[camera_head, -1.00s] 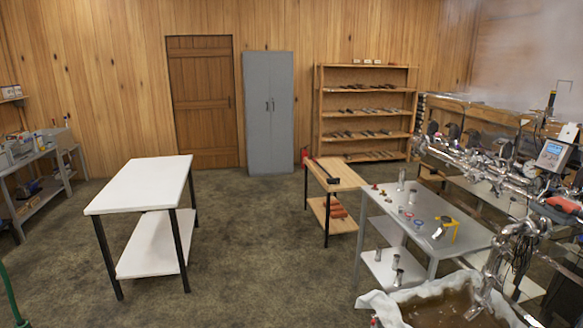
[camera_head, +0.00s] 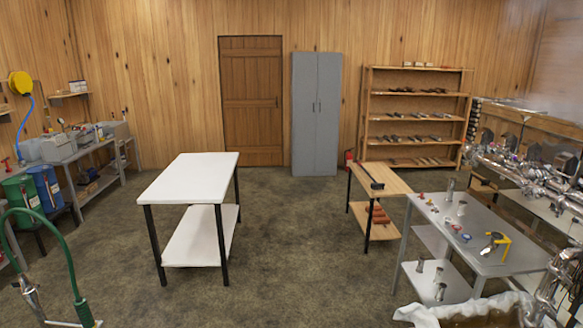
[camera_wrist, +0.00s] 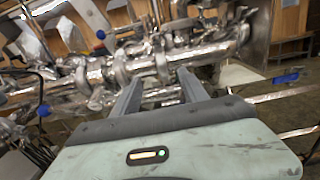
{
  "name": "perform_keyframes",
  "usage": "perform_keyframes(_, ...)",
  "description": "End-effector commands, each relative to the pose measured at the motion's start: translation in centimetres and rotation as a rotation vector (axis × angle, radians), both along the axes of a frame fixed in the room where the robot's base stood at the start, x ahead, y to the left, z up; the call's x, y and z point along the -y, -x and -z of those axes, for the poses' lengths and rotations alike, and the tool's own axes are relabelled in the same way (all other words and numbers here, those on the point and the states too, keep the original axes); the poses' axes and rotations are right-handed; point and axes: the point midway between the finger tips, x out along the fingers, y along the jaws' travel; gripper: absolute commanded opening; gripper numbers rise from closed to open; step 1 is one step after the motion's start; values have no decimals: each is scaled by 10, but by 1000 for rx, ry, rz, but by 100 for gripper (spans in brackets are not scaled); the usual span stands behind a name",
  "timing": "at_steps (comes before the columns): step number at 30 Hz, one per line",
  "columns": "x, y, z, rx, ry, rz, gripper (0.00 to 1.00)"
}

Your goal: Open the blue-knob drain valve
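Several blue handles show among the shiny pipework in the wrist view. One blue handle (camera_wrist: 287,77) is at the right, clear of my fingers. Another small blue knob (camera_wrist: 43,110) is at the left, and a further blue knob (camera_wrist: 100,34) is at the upper left. I cannot tell which one is the drain valve. My gripper (camera_wrist: 158,76) has its two fingers apart with pipework behind them, and it holds nothing that I can see. The metal pipework (camera_head: 530,172) is at the right edge of the head view, where no blue valve knob can be made out.
A grey table (camera_head: 484,262) with small fittings stands in front of the pipework. A small wooden table (camera_head: 392,180) and a white table (camera_head: 185,178) stand further left. A green hose (camera_head: 68,250) is at the lower left. Floor between the white and grey tables is clear.

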Motion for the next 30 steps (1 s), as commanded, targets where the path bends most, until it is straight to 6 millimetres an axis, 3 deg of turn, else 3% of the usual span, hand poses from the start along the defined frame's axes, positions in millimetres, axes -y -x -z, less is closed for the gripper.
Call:
perform_keyframes(10,-7,0,0,0,0,-1,51)
perform_keyframes(25,-75,5,0,0,0,-1,51)
perform_keyframes(30,-81,5,0,0,0,0,51)
